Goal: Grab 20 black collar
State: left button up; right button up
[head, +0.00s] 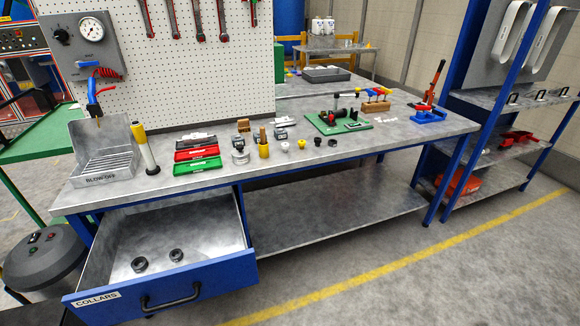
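An open drawer labelled COLLARS (200,279) juts out under the left part of the workbench. Inside it two black collars lie flat on the bare metal bottom, one at the left (139,265) and one a little to the right and farther back (176,255). They are apart and look alike in size; no size marking can be read. Small dark ring-like parts (332,142) also stand on the bench top near the front edge. Neither of my grippers shows in the head view.
The drawer handle (171,298) faces front. A dark bin (43,262) stands left of the drawer. Floor at front right is clear.

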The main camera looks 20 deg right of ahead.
aim_at(332, 143)
jog(key=i+l, duration=0.15)
jog(key=l, duration=0.2)
jog(key=i+l+z, duration=0.15)
jog(key=i+l, duration=0.25)
jog(key=l, duration=0.25)
jog(key=z, duration=0.05)
